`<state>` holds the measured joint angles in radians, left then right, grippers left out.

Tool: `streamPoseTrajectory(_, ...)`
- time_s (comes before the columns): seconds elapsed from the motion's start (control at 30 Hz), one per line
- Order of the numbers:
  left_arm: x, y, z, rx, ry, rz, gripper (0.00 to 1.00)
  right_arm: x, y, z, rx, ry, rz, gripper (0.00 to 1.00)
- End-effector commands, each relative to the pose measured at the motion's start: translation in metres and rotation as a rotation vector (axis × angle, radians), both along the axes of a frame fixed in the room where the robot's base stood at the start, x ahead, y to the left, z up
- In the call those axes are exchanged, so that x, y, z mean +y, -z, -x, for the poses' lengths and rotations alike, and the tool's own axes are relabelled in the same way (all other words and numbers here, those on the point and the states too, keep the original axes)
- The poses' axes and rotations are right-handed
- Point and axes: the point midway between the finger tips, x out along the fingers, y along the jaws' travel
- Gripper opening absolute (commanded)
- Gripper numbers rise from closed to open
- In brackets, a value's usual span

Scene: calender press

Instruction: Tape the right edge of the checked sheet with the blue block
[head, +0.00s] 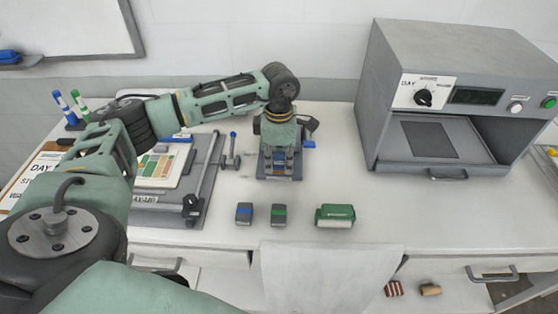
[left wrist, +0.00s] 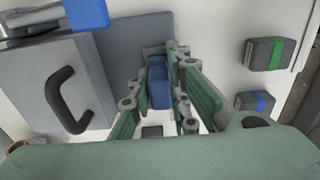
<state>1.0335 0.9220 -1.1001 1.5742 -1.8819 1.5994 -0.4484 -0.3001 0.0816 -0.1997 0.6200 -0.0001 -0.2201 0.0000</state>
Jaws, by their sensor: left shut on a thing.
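A sheet with a checked pattern of coloured rectangles (head: 163,166) lies on a framed board at the left, partly hidden by my left arm. A dark block with a blue band (head: 244,213) stands on the table near its front edge; it also shows in the left wrist view (left wrist: 256,101). My left gripper (head: 280,163) points down over a grey device right of the board. In the left wrist view my left gripper (left wrist: 160,65) has its fingers on either side of a blue piece (left wrist: 158,88) at that device and is shut on it. My right gripper is out of view.
A block with a green band (head: 278,214) and a green-and-white block (head: 335,215) stand right of the blue-banded one. A grey press (head: 460,65) with a dial stands at the right. Blank white paper (head: 325,275) hangs at the front edge. Markers (head: 70,105) stand back left.

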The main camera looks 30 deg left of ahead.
Motion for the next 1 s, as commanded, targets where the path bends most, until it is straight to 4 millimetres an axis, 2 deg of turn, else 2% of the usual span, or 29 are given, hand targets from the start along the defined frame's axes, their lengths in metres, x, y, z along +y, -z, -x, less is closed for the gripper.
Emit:
streamPoseTrajectory(0.33, 0.000, -0.003, 0.001, 0.002, 0.001, 0.000, 0.00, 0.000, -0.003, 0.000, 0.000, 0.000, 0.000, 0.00)
streamPoseTrajectory(1.0, 0.000, -0.058, 0.000, 0.001, 0.000, 0.000, 0.00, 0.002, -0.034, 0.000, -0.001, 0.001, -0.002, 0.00)
